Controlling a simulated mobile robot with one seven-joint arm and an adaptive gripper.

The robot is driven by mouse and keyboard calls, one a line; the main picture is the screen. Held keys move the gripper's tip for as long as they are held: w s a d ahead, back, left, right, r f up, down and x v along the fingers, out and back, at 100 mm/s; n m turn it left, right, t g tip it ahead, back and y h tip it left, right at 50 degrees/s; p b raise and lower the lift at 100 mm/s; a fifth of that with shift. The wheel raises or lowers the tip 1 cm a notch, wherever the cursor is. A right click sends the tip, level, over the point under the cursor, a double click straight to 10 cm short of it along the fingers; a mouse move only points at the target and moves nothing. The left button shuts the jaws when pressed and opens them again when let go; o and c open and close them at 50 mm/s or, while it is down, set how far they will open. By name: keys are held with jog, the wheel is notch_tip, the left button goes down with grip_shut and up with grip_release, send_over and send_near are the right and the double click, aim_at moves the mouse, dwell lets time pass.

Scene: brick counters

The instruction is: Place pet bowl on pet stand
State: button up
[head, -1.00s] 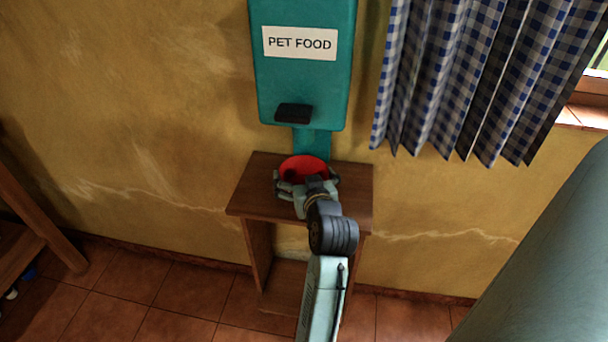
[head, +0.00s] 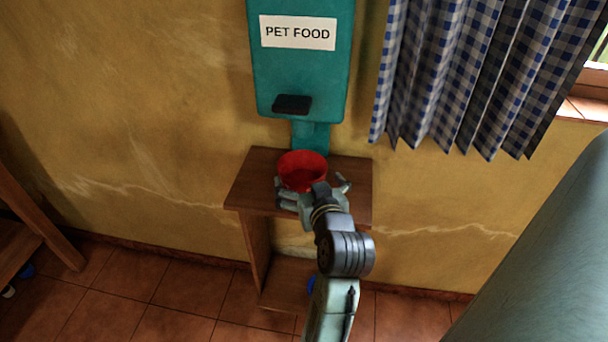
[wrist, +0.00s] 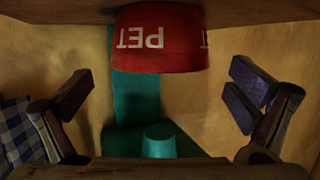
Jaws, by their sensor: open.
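The red pet bowl (head: 302,168) sits on top of the wooden pet stand (head: 252,188), below the teal dispenser. In the wrist view the bowl (wrist: 160,40) shows white "PET" lettering, upside down, with its base against the wooden surface (wrist: 90,10) at the top of the picture. My gripper (head: 314,188) is just in front of the bowl, on the near side. Its fingers (wrist: 160,105) are spread wide, apart from the bowl, with nothing between them.
A checked curtain (head: 470,80) hangs to the right. A wooden piece of furniture (head: 35,215) stands at the left. The tiled floor between is clear.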

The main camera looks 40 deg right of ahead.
jog(key=p+v, duration=0.2)
jog(key=v, duration=0.1)
jog(key=shift+r, duration=0.4)
jog(key=s+p, duration=0.1)
jog(key=p, duration=0.1)
jog(key=s+a+p, duration=0.1)
jog(key=p, duration=0.1)
jog(key=shift+p, duration=0.3)
